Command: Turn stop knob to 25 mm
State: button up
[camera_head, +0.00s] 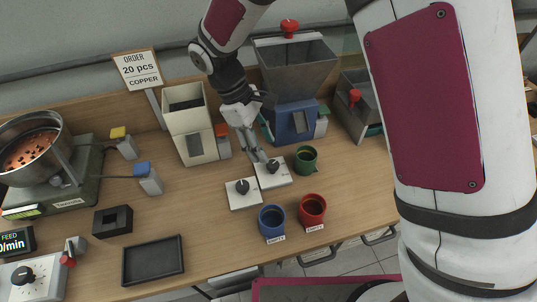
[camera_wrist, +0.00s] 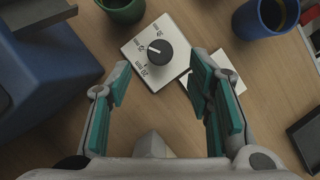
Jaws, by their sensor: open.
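My gripper (camera_head: 258,152) is open, with its fingertips over the plate nearer the green cup. In the wrist view my gripper (camera_wrist: 160,72) has its teal pads wide apart, and nothing is between them. Beyond the fingertips is a black round knob (camera_wrist: 154,52) on a white plate (camera_wrist: 132,48) with printed marks. Its white pointer line points to the picture's left. In the head view this knob (camera_head: 272,166) is partly beside the fingers. A second knob (camera_head: 242,187) sits on another white plate (camera_head: 238,202) to its left.
A green cup (camera_head: 306,160), blue cup (camera_head: 272,222) and red cup (camera_head: 313,209) stand close to the plates. A blue hopper machine (camera_head: 295,120) and a cream one (camera_head: 190,140) stand behind. A black tray (camera_head: 153,260) lies front left. Bare wood lies left of the plates.

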jog(key=v, duration=0.6)
jog(key=shift+a, duration=0.1)
dwell(0.3)
